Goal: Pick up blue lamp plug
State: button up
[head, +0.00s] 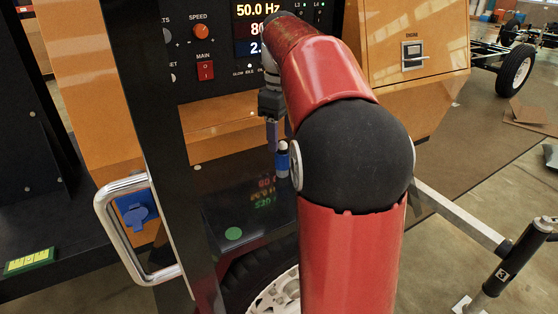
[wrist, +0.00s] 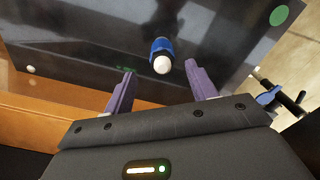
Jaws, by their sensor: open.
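The blue lamp plug (head: 283,159) stands upright on the dark glossy shelf below the control panel, with a pale rounded tip on top. In the wrist view the plug (wrist: 161,47) shows between and slightly beyond my two purple fingertips, its white tip facing the camera. My gripper (wrist: 160,67) is open and empty, with a gap on both sides of the plug. In the head view my gripper (head: 272,132) points down just above and left of the plug; my arm hides part of it. I cannot tell the exact height left between fingers and plug.
A blue socket (head: 137,210) and a metal handle (head: 100,205) are on the left. A green dot (head: 233,233) marks the shelf front. The shelf around the plug looks clear.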

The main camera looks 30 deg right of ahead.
aim_at(282, 159)
jog(key=f, duration=0.5)
jog(key=shift+s+b, duration=0.35)
jog(key=shift+b, duration=0.05)
jog(key=shift+r, duration=0.1)
jog(key=shift+a, duration=0.1)
jog(key=c, duration=1.1)
